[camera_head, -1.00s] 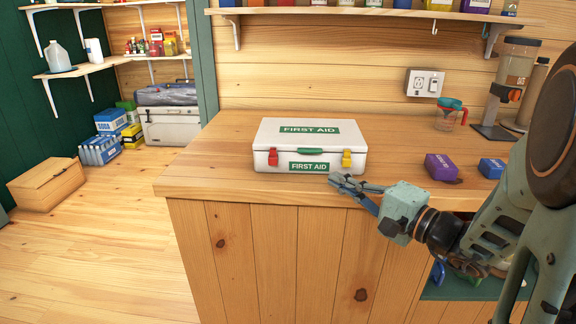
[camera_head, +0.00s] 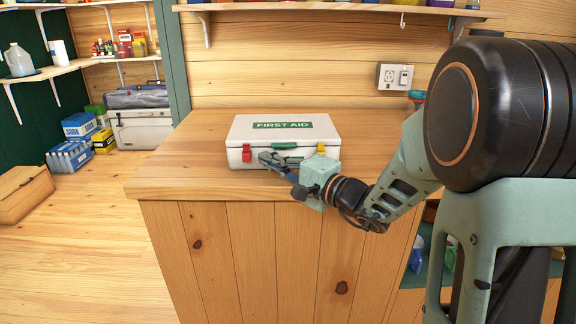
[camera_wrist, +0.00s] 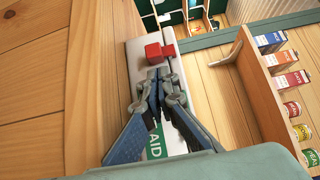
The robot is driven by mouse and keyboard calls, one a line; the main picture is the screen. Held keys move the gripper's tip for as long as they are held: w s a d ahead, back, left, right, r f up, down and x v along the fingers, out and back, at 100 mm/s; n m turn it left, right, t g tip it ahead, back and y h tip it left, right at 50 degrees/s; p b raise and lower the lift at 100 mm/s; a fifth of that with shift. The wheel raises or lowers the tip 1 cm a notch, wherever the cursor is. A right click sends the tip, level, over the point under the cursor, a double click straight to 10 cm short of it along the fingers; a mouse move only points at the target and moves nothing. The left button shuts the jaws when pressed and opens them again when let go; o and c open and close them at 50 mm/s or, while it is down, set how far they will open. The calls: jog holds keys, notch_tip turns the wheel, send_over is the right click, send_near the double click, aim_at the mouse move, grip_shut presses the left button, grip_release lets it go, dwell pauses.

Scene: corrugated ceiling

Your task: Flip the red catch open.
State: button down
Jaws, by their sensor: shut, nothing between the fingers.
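The white first aid box (camera_head: 236,134) sits closed on the wooden counter, with a green label on its lid and a green handle at its front. The red catch (camera_head: 246,153) is on the left of the box's front. The yellow catch (camera_head: 320,149) is on the right. My gripper (camera_head: 265,157) is in front of the box, just right of the red catch, and hides part of the front label. In the wrist view the red catch (camera_wrist: 160,50) lies just beyond my shut, empty fingertips (camera_wrist: 157,75). Whether they touch it I cannot tell.
The counter top (camera_head: 170,160) is clear to the left of the box. A wall shelf (camera_head: 330,12) runs above it, with an outlet (camera_head: 394,77) on the wall.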

aim_at(249, 158)
jog(key=shift+a, duration=0.7)
jog(key=shift+f, duration=0.1)
jog(key=shift+a+f+b, duration=0.15)
jog(key=shift+a+b, duration=0.4)
jog(key=shift+b, duration=0.25)
jog(key=shift+a+b, duration=0.55)
jog(key=shift+a, duration=0.1)
jog(key=shift+r, duration=0.2)
